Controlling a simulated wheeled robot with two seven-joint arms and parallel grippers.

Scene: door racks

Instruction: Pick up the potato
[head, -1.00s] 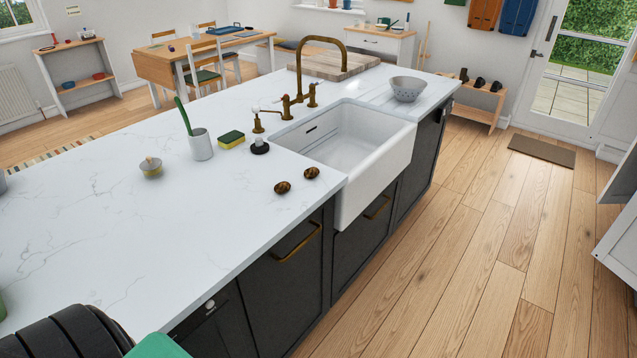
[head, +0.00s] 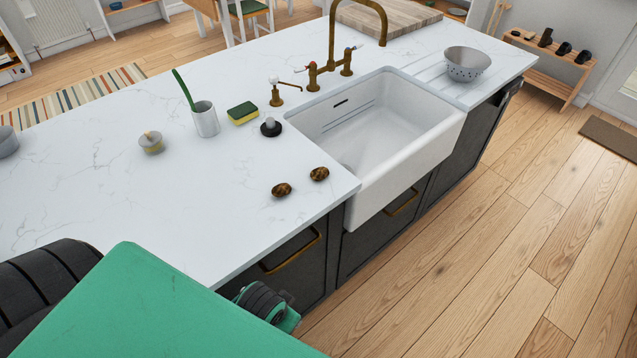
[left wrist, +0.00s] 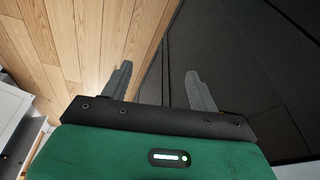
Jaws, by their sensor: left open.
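Two brown, mottled potatoes lie on the white marble counter (head: 110,200), just left of the sink. One potato (head: 281,190) is nearer the counter's front edge, and the other potato (head: 319,173) is a little behind and to its right. My left arm reaches in at the lower left of the head view, but its fingers are hidden there. In the left wrist view my left gripper (left wrist: 160,90) is open and empty, with its fingers apart in front of the dark cabinet fronts and the wooden floor. No potato shows in that view. My right gripper is not in view.
A white sink (head: 385,130) with a brass tap (head: 330,60) is right of the potatoes. A colander (head: 467,64) sits beyond the sink. The counter left of the potatoes is clear.

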